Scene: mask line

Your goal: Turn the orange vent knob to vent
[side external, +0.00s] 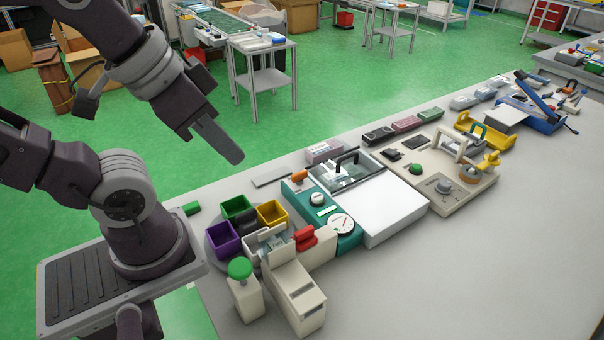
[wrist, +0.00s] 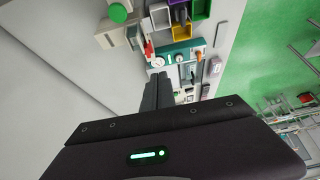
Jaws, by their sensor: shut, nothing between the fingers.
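An orange knob (side external: 299,177) sits at the far end of a teal panel (side external: 298,195), in the side external view. A pale round knob (side external: 317,199) and a white dial gauge (side external: 341,224) are on the same panel. The orange knob also shows small in the wrist view (wrist: 198,56), at the right end of the teal panel (wrist: 176,48). The setting of the orange knob is too small to read. My gripper (side external: 236,158) is shut and empty, high to the left of the panel and apart from it. Its closed fingers also show in the wrist view (wrist: 159,78).
Purple (side external: 222,240), green (side external: 236,206) and yellow (side external: 271,213) bins, a red handle (side external: 305,238) and a green button (side external: 239,268) stand near the panel. A white plate (side external: 393,208) and beige machine (side external: 425,195) lie to the right. The table front is clear.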

